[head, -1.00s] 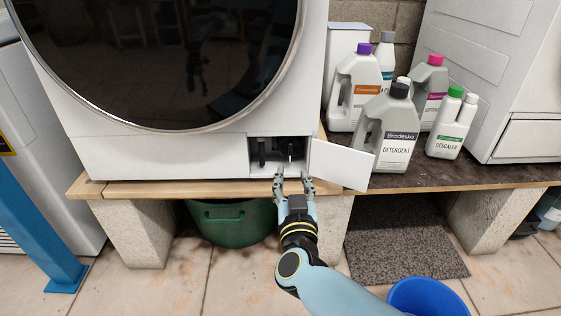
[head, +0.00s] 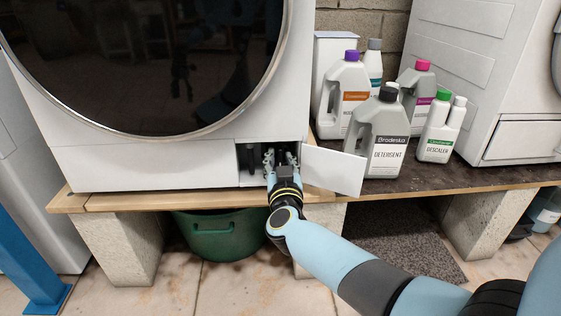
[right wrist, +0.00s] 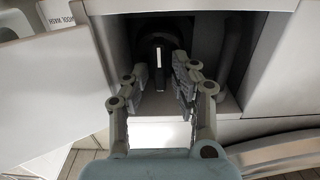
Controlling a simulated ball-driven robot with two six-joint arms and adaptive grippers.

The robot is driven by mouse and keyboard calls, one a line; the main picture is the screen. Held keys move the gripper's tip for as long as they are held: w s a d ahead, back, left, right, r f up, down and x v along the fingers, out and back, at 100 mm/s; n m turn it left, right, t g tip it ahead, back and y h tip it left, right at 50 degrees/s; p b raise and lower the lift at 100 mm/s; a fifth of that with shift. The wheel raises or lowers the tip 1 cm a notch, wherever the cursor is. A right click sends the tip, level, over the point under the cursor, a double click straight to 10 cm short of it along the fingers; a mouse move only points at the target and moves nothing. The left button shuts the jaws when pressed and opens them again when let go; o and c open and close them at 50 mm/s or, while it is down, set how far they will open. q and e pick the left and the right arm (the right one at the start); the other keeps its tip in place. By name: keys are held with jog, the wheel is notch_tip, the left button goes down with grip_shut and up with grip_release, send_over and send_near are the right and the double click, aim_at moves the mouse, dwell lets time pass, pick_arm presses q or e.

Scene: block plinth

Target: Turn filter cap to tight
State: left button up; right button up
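The filter cap (right wrist: 158,48) is a dark round cap with a pale upright grip or mark, set deep in the recess at the washer's lower front in the right wrist view. My right gripper (right wrist: 165,72) is open, its two fingers pointing into the recess on either side of the cap's pale part, seemingly short of it. In the head view the right gripper (head: 281,158) fills the recess opening and hides the cap. The small white flap door (head: 333,170) hangs open to the right. My left gripper is not in view.
The washer (head: 130,160) stands on a wooden-edged shelf on stone blocks. Detergent bottles (head: 385,140) stand right of the open door. A green tub (head: 215,235) sits under the shelf. A dark hose or handle (right wrist: 229,45) runs inside the recess beside the cap.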

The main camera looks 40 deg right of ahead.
grip_shut()
